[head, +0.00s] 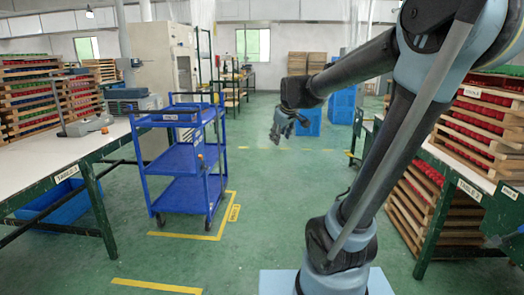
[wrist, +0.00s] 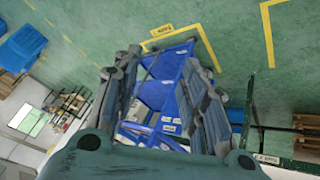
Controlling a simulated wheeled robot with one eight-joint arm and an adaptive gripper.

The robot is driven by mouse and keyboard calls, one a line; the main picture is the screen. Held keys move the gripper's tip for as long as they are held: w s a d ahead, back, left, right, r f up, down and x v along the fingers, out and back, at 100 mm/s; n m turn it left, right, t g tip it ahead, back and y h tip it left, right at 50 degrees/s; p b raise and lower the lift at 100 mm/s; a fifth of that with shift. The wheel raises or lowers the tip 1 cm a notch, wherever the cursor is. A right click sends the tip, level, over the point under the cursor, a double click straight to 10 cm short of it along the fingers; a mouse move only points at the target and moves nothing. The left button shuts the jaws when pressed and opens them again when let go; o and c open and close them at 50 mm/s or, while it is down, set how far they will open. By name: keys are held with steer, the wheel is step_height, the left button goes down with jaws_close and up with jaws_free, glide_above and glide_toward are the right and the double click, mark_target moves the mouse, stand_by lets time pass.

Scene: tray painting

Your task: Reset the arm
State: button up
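My arm (head: 345,75) reaches from its base at the lower right up to a bend at the top right, then out toward the middle of the head view. My gripper (head: 281,131) hangs at its end in mid-air over the open floor, pointing downward. In the wrist view my gripper (wrist: 163,62) has its two fingers apart with nothing held between them. Through the gap the blue cart (wrist: 158,95) shows on the floor beyond, apart from the fingers.
A table (head: 98,140) with stacked trays (head: 35,100) is at the left. Another table (head: 475,180) with stacked trays (head: 485,125) is right of my arm. Blue bins (head: 308,122) stand behind my gripper. The central green floor is clear.

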steer(key=s+d+f+m+g, duration=0.1)
steer(key=s+d+f+m, duration=0.1)
steer(key=s+f, duration=0.4)
steer(key=s+d+f+m+g+h, duration=0.1)
steer(key=s+d+f, duration=0.4)
steer(key=s, duration=0.8)
steer(key=s+d+f+m+g, duration=0.2)
steer(key=s+d+f+m, duration=0.2)
steer(key=s, duration=0.6)
step_height(320, 180, down, 3)
steer(key=shift+s+d+r+m+g, duration=0.15)
steer(key=shift+s+d+m+g, duration=0.15)
steer(key=shift+m, duration=0.2)
steer(key=shift+w+a+f, duration=0.1)
steer(key=shift+w+f, duration=0.1)
steer(key=shift+w, duration=0.3)
